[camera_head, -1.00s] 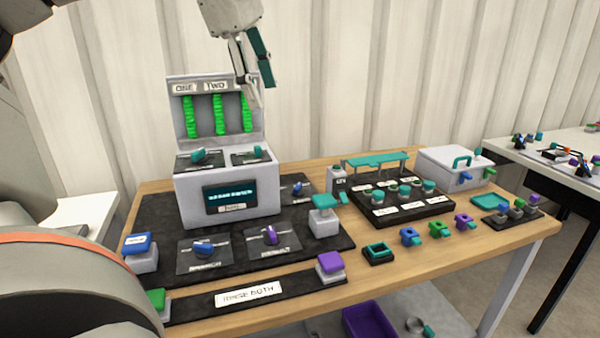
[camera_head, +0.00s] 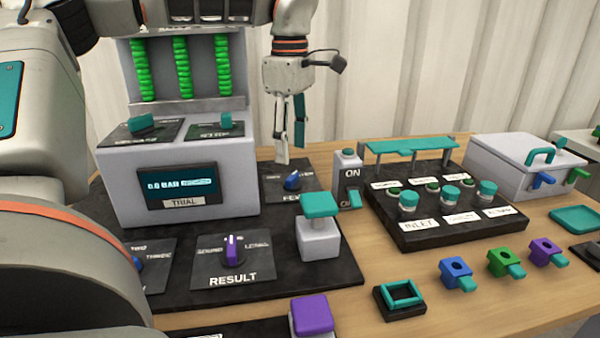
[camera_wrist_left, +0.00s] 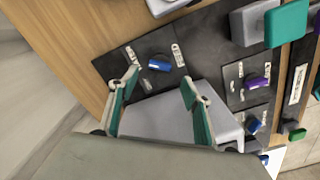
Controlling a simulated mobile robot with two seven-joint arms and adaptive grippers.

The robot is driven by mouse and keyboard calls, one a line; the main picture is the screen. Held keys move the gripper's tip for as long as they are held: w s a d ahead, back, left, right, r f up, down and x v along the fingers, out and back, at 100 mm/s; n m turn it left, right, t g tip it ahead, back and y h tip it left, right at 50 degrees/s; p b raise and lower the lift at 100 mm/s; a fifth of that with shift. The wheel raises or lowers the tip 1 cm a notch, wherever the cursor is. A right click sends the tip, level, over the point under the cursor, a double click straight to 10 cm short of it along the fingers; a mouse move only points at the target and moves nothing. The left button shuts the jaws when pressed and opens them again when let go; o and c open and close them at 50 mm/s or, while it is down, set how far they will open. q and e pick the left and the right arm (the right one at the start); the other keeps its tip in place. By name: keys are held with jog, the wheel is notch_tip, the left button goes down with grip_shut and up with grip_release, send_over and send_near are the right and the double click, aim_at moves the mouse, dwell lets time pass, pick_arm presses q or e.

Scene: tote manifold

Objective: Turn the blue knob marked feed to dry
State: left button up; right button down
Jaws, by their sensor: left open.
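The blue feed knob (camera_head: 292,182) sits on a dark plate to the right of the grey trial console (camera_head: 233,160), with its label only partly readable. It also shows in the left wrist view (camera_wrist_left: 160,65), between two white labels too small to read. My left gripper (camera_head: 291,152) is open, pointing down above and slightly behind the knob, with nothing between its fingers. In the left wrist view its fingertips (camera_wrist_left: 160,84) lie to either side of the knob's line, apart from it. My right gripper is not in view.
The console stands close to the left of the gripper. A teal-topped button (camera_head: 320,212) and an ON switch (camera_head: 348,180) stand near the knob. A purple result knob (camera_head: 232,248) is in front. A black inlet panel (camera_head: 420,236) lies to the right.

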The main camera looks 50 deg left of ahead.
aim_at(292, 175)
pick_arm(q)
notch_tip(292, 175, down, 7)
jog(key=shift+r+b, duration=0.2)
jog(key=shift+b, duration=0.5)
jog(key=c, duration=1.1)
